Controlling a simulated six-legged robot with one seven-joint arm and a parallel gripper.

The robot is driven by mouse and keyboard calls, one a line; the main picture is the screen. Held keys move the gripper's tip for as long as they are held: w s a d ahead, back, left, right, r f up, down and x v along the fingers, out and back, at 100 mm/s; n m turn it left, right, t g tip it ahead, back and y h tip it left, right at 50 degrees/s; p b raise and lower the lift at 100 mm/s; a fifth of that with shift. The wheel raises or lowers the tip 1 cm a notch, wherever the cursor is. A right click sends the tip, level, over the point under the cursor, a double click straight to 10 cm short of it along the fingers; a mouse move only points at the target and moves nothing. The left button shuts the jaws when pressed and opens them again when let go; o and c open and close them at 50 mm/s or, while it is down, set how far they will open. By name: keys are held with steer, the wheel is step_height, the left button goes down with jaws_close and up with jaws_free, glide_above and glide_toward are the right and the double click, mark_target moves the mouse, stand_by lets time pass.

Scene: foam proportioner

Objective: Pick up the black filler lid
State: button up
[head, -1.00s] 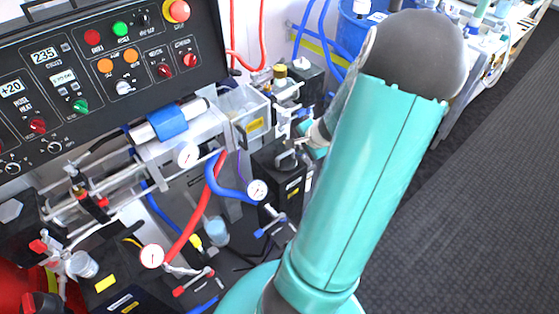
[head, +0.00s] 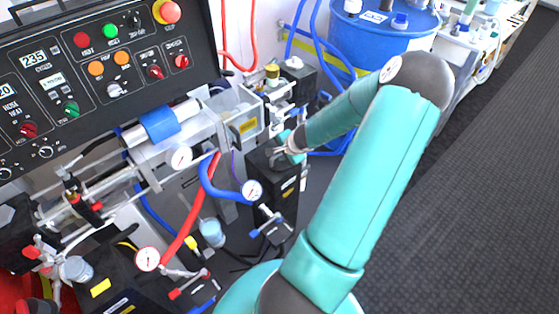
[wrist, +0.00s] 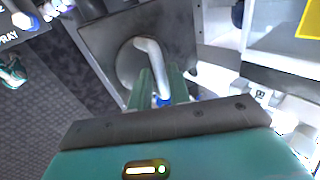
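A dark grey-black box (head: 285,197) stands beside the proportioner in the head view. In the wrist view its top (wrist: 100,35) carries a round lid (wrist: 128,68), greyish in this light, with a bent silver handle (wrist: 152,62). My gripper (head: 287,151) is at the top of this box. In the wrist view my gripper (wrist: 160,88) has its two green fingers on either side of the handle's lower end. Whether they touch or clamp it, I cannot tell. A small blue spot shows between the fingers.
The control panel (head: 110,70) is at the upper left. A clear tank (head: 243,112) and a blue hose (head: 218,190) are left of the box. A blue drum (head: 380,40) stands behind my arm. The dark floor (head: 460,190) at right is clear.

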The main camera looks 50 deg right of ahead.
steer(key=shift+x, duration=1.05)
jaws_close()
steer(key=shift+r, duration=0.2)
